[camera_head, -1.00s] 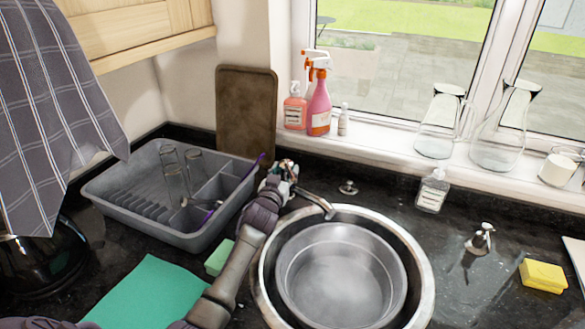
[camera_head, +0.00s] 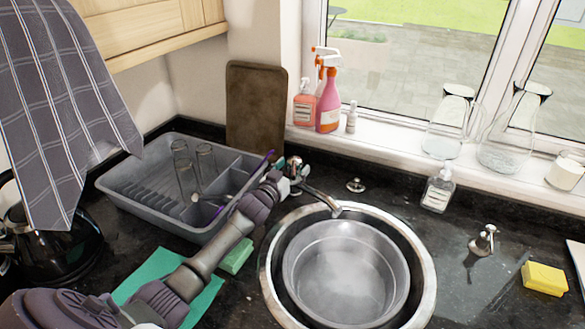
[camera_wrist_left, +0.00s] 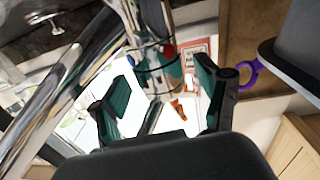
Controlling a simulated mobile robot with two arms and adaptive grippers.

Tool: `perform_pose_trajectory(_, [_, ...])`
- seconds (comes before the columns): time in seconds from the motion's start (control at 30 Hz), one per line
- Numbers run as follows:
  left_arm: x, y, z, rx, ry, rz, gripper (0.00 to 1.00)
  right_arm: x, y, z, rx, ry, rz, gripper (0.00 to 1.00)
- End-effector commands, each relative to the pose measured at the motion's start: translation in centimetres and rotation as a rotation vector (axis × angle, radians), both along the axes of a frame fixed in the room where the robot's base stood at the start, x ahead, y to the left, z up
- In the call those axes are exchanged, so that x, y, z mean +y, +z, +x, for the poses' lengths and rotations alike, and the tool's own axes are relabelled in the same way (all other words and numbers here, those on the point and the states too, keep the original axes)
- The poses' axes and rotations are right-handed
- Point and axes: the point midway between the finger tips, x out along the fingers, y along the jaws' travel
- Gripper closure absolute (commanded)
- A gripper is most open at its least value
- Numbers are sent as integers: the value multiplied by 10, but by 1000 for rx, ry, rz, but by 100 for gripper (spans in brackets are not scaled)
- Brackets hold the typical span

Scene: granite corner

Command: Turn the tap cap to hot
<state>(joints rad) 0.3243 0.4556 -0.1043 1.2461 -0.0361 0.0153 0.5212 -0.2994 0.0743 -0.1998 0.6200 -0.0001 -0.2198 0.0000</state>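The chrome tap (camera_head: 322,198) stands at the back left of the sink, its spout reaching over the bowl. In the left wrist view its shiny cap (camera_wrist_left: 155,62) shows a red mark and a blue mark. My left gripper (camera_head: 290,172) is at the tap in the head view and partly hides the cap. In the left wrist view its two dark green fingers (camera_wrist_left: 163,88) are spread apart, one on each side of the cap. I cannot tell whether either finger touches it. My right gripper is not in view.
A grey dish rack (camera_head: 150,208) with glasses stands left of the tap. A brown board (camera_head: 255,112) leans behind it. A round metal basin (camera_head: 345,268) sits in the sink. A green sponge (camera_head: 236,256) lies beneath my left arm. Spray bottles (camera_head: 328,100) stand on the sill.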

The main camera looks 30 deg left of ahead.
Motion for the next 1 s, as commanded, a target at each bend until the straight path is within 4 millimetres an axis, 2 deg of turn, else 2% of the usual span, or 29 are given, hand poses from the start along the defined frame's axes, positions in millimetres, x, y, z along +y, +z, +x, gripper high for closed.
perform_pose_trajectory(0.27, [0,-1,-4,2,1,1,25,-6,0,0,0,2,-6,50])
perform_pose_trajectory(0.7, [-3,-1,-67,1,0,1,25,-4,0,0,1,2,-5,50])
perform_pose_trajectory(1.0, [-3,0,-75,0,0,1,25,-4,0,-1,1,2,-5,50])
